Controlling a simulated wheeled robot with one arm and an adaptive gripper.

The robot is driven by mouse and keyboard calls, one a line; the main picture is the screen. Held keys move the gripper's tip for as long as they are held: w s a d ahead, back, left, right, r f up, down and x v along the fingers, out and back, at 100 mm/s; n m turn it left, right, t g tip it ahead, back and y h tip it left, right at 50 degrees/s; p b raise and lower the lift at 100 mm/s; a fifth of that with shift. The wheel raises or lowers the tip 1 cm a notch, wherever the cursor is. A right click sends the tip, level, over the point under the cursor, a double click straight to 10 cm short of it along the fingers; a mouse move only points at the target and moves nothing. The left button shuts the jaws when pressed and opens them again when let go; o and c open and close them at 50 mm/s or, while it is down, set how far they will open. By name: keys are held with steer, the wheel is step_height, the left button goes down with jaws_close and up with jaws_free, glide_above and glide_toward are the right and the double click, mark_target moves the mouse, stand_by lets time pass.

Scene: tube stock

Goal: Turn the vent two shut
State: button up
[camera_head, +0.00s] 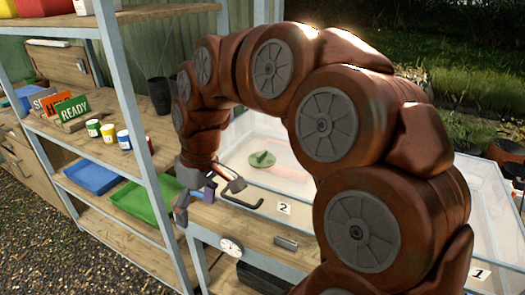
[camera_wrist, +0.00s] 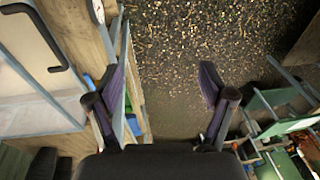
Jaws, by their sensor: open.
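A black bent handle (camera_head: 242,204) sits at the front edge of a clear-sided box, left of the white label "2" (camera_head: 285,209). It also shows at the top left of the wrist view (camera_wrist: 38,32). My gripper (camera_head: 208,204) is just left of the handle in the head view, pointing down. In the wrist view my gripper (camera_wrist: 160,84) is open, with nothing between its fingers but gravel ground beyond. The handle lies outside the fingers, to their left, and apart from them. How far the vent stands open is not clear.
A shelf rack stands left of my gripper, with a green tray (camera_head: 140,201), a blue tray (camera_head: 92,177), paint pots and a "READY" sign (camera_head: 72,108). A dial (camera_head: 231,247) is on the bench front below. Label "1" (camera_head: 480,274) is at right.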

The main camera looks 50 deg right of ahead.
steer(key=w+d+r+t, duration=0.1)
steer(key=w+d+r, duration=0.1)
steer(key=w+d, duration=0.45)
steer(key=t, duration=0.2)
glide_toward(262, 153)
steer(key=f, duration=0.2)
steer(key=shift+m+h, duration=0.3)
steer(key=shift+h, duration=0.1)
steer(key=shift+w+a+p+x, duration=0.1)
steer(key=shift+p+x, duration=0.35)
steer(key=shift+x, duration=0.75)
steer(key=shift+w+a+p+x, duration=0.15)
steer(key=shift+p+x, duration=0.25)
steer(key=shift+x, duration=0.75)
steer(key=shift+w+a+p+x, duration=0.1)
steer(key=shift+p+x, duration=0.35)
steer(key=shift+x, duration=0.75)
steer(key=shift+r, duration=0.15)
steer(key=shift+s, duration=0.1)
steer(key=c, duration=1.2)
